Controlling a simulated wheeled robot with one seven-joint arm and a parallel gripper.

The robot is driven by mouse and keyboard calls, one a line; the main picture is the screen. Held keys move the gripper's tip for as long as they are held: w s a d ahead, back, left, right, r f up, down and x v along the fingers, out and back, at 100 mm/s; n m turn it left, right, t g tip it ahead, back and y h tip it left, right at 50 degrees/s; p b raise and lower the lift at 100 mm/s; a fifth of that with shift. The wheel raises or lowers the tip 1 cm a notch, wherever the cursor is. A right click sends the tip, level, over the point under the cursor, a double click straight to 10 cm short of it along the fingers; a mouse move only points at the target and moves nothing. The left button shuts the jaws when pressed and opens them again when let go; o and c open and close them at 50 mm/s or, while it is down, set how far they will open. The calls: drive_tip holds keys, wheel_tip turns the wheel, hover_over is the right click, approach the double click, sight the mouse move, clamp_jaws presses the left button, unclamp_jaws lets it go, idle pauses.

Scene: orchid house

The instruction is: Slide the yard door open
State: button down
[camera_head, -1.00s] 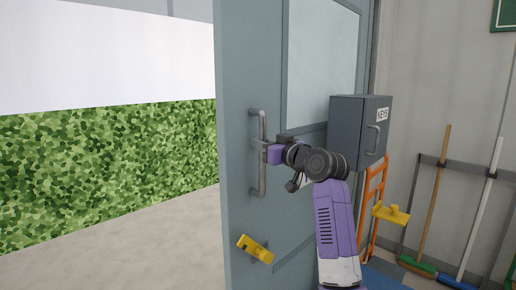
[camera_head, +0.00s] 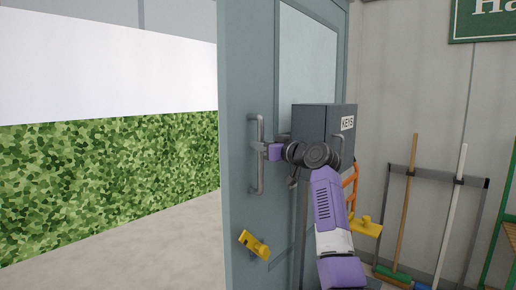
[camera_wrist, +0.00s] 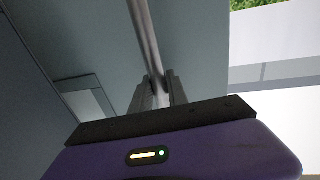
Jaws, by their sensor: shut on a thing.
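The yard door (camera_head: 240,217) is a grey-blue sliding panel with a window, and a wide opening shows to its left. Its long vertical metal handle (camera_head: 261,178) stands near the panel's left edge. My gripper (camera_head: 263,148) is shut on the handle, a little above its middle. In the wrist view the bar of the handle (camera_wrist: 146,38) runs between the two fingers of my gripper (camera_wrist: 158,88). A yellow latch (camera_head: 254,244) sits low on the door, below the handle.
Hedge (camera_head: 110,180) and pale ground (camera_head: 130,258) lie beyond the opening. A grey key cabinet (camera_head: 309,122) is right of the door, close behind my arm. A broom (camera_head: 406,205) and other tools hang on a rack at the right. An orange frame with a yellow part (camera_head: 363,227) stands behind my arm.

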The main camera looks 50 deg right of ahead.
drive_tip(key=c, duration=1.3)
unclamp_jaws()
drive_tip(key=s+a+b, duration=0.1)
drive_tip(key=s, duration=0.6)
drive_tip(key=shift+s+a+b, duration=0.25)
drive_tip(key=shift+s+b, duration=0.1)
drive_tip(key=shift+b, duration=0.05)
